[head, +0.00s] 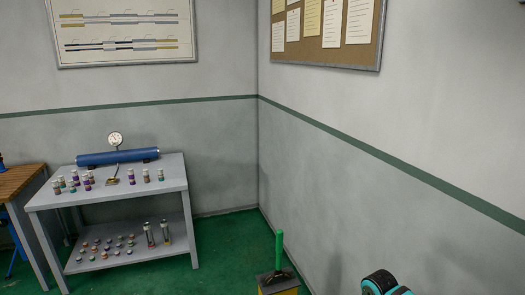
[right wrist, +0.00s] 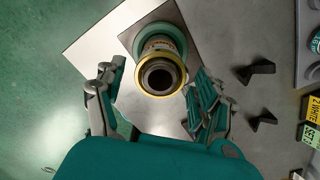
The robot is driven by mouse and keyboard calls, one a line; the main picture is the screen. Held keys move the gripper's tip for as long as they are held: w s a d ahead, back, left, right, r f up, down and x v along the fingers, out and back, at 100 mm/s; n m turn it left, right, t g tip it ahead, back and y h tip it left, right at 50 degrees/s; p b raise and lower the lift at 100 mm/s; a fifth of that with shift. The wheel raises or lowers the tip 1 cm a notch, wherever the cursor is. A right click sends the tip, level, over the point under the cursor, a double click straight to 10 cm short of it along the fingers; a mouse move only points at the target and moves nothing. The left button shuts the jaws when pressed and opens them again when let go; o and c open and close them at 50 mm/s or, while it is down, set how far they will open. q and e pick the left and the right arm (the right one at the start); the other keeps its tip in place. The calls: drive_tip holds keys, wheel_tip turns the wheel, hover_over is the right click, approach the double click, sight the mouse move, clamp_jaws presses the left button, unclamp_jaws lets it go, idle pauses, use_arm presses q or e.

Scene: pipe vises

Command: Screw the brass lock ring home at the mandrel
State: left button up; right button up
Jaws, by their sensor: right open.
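In the right wrist view a mandrel (right wrist: 159,77) points up toward the camera, its dark hollow end facing me. A brass lock ring (right wrist: 160,95) shows as a gold rim around that end; how far it is threaded cannot be told. My right gripper (right wrist: 154,76) is open, with one finger on each side of the ring. The left finger stands clear of the ring. The right finger is very close to its edge, and contact cannot be told. Neither mandrel nor ring shows in the head view. My left gripper is not in view.
In the right wrist view, the mandrel rises from a dark plate (right wrist: 131,38) on a grey surface (right wrist: 237,40). In the head view, a grey shelf table (head: 110,192) holds small jars and a blue cylinder (head: 117,157).

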drive_tip(key=shift+n, duration=1.1)
drive_tip(key=shift+c, duration=0.2)
